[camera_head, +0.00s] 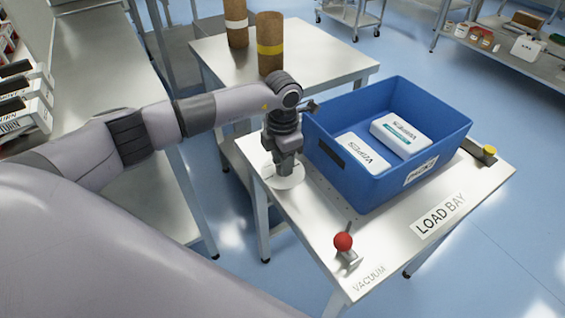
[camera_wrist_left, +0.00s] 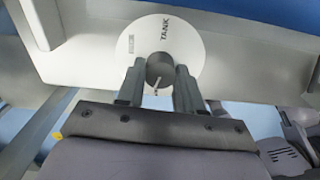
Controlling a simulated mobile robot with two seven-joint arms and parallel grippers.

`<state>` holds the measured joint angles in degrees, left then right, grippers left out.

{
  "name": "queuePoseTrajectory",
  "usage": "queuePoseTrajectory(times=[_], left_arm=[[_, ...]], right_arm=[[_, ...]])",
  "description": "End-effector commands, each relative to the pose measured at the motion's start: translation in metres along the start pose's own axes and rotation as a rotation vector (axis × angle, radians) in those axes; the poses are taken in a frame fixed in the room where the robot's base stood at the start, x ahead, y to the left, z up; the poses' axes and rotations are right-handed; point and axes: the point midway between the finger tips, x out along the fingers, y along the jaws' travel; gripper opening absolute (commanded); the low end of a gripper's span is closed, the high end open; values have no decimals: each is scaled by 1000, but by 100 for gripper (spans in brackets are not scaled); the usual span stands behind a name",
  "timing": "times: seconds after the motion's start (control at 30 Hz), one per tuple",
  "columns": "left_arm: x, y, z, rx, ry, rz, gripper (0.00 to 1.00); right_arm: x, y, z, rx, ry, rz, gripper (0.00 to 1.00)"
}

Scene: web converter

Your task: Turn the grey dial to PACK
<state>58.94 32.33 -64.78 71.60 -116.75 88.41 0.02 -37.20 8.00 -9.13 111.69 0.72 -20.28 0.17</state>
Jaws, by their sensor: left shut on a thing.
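The grey dial (camera_wrist_left: 160,67) stands on a round white plate (camera_wrist_left: 190,48) on the load bay table, beside the blue crate. A label on the plate reads TANK; a smaller label to its left is too small to read. A light pointer mark shows on the dial's near side, toward my gripper's palm. My left gripper (camera_head: 287,170) points down over the plate (camera_head: 290,183) in the head view. In the left wrist view its fingers (camera_wrist_left: 160,78) are shut on the dial from both sides. The dial is hidden by the gripper in the head view. My right gripper is out of view.
A blue crate (camera_head: 420,180) with two white boxes stands close right of my left gripper. A red-knobbed lever (camera_head: 343,242) labelled VACUUM is at the table's near corner. A yellow button (camera_head: 489,150) is at the right. Two brown rolls stand on the table behind.

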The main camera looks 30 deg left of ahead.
Motion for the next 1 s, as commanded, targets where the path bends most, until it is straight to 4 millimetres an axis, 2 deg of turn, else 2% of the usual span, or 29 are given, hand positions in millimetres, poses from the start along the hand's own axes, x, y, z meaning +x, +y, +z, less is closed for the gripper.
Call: queuePoseTrajectory(times=[0.23, 1.0], left_arm=[[2, 1, 1, 236, -2, 2, 6], [1, 1, 1, 965, -3, 3, 6]], right_arm=[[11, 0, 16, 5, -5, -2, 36], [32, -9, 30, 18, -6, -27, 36]])
